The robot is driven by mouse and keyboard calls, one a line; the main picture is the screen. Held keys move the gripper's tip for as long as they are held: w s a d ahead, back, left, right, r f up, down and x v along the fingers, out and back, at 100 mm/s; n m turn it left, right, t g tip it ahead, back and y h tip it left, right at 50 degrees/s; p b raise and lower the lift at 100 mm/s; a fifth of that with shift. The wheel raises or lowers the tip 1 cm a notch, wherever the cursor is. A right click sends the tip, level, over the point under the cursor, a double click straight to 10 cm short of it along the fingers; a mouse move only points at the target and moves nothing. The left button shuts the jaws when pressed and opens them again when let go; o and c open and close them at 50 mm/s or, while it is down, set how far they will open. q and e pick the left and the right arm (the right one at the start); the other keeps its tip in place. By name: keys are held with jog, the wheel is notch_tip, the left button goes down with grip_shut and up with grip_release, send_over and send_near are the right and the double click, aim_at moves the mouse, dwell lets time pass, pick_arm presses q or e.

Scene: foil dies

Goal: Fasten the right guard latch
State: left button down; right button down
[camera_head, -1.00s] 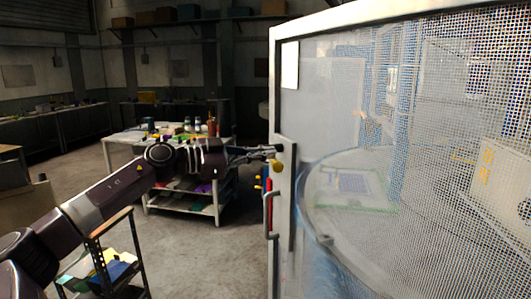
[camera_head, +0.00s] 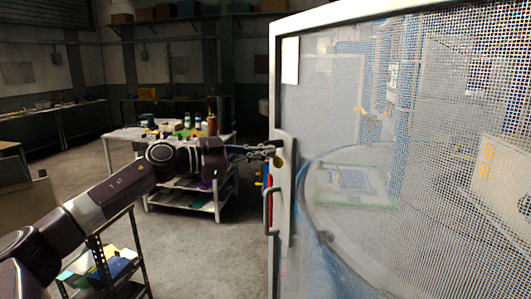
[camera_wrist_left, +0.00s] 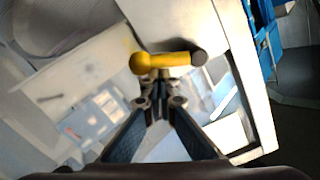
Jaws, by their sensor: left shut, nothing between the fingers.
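The guard (camera_head: 345,22) is a white-framed mesh door at the right of the head view. On its left edge is a latch with a small yellow handle (camera_head: 279,161). In the left wrist view the yellow handle (camera_wrist_left: 165,61) lies crosswise, with a ball at its left and a dark round end at its right. My left gripper (camera_head: 270,150) is at the latch. In the wrist view its fingertips (camera_wrist_left: 160,88) are together, just below the handle, with nothing between them. I cannot tell whether they touch it. My right gripper is in neither view.
A red and grey pull handle (camera_head: 268,207) sits below the latch. Behind the mesh is a large round drum rim (camera_head: 330,165). A cluttered workbench (camera_head: 125,135) stands behind my left arm, and a low rack (camera_head: 105,265) at the lower left. The floor between is clear.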

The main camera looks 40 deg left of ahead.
pick_arm(q)
jog(key=shift+f, duration=0.15)
jog(key=a+f+m+b, duration=0.1)
jog(key=m, duration=0.2)
jog(key=w+a+f+m+b, duration=0.1)
jog(key=f+m, duration=0.1)
jog(key=m, duration=0.2)
jog(key=f+m+b, duration=0.1)
jog(key=m, duration=0.3)
jog(key=shift+w+a+f+b, duration=0.3)
jog(key=shift+a+b, duration=0.1)
jog(key=shift+f, duration=0.1)
dwell(0.7)
